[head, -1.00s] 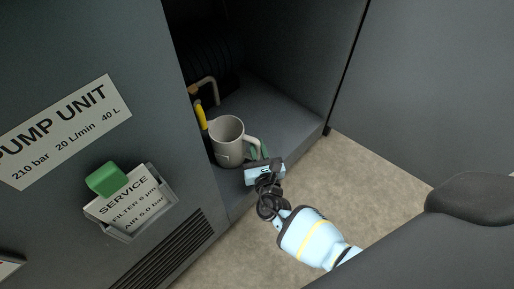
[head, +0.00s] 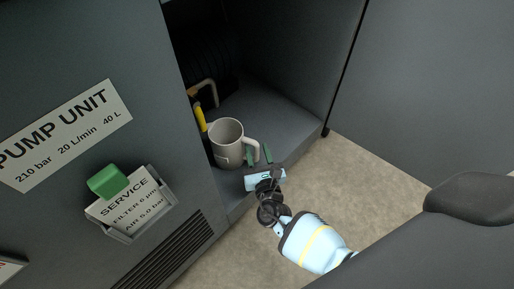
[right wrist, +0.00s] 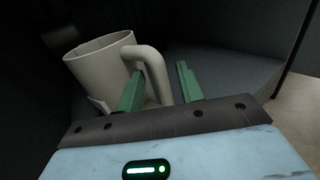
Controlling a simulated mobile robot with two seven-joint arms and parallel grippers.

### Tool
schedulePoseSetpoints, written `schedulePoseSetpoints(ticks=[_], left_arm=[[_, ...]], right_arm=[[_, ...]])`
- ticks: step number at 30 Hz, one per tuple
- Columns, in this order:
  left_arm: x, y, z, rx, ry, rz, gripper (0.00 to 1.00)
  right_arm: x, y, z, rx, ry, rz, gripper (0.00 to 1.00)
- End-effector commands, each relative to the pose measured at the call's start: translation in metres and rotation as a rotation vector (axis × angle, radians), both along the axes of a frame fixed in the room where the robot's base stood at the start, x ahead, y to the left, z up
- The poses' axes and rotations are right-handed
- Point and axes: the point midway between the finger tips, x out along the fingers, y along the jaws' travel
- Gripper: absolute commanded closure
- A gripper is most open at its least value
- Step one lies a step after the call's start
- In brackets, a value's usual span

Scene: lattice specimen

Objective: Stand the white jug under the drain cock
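The white jug (head: 226,152) stands upright on the cabinet floor, its handle to the right. In the right wrist view the jug (right wrist: 97,70) fills the left, its base partly hidden. The drain cock (head: 208,88) is a bent tan pipe with a yellow lever (head: 200,117), behind and left of the jug. Its outlet appears near the jug's back rim; I cannot tell if it is directly above the opening. My right gripper (head: 260,154) is open at the handle. Its green fingers (right wrist: 160,82) are apart, the handle's lower part showing between them. My left gripper is not in view.
A grey cabinet front with a PUMP UNIT label (head: 62,135) and a service card holder (head: 135,205) stands left of the opening. The cabinet floor (head: 290,115) is clear right of the jug. A dark ribbed object (head: 208,58) is at the back.

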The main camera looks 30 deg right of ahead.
Motion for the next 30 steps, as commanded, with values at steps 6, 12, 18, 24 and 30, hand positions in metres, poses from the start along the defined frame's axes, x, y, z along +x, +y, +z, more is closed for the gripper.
schedulePoseSetpoints(ticks=[6,12,18,24,30], left_arm=[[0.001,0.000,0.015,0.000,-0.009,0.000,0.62],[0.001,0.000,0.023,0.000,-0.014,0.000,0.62],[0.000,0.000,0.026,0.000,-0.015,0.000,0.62],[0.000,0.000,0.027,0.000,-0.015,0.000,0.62],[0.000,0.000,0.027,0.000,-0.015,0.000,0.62]], right_arm=[[-0.046,0.011,0.002,0.000,0.002,0.001,0.63],[-0.080,0.019,0.002,-0.001,0.000,0.001,0.63],[-0.099,0.024,0.001,0.000,0.000,0.001,0.63],[-0.103,0.025,0.000,0.000,0.001,0.001,0.63],[-0.103,0.025,0.000,0.000,0.000,0.001,0.63]])
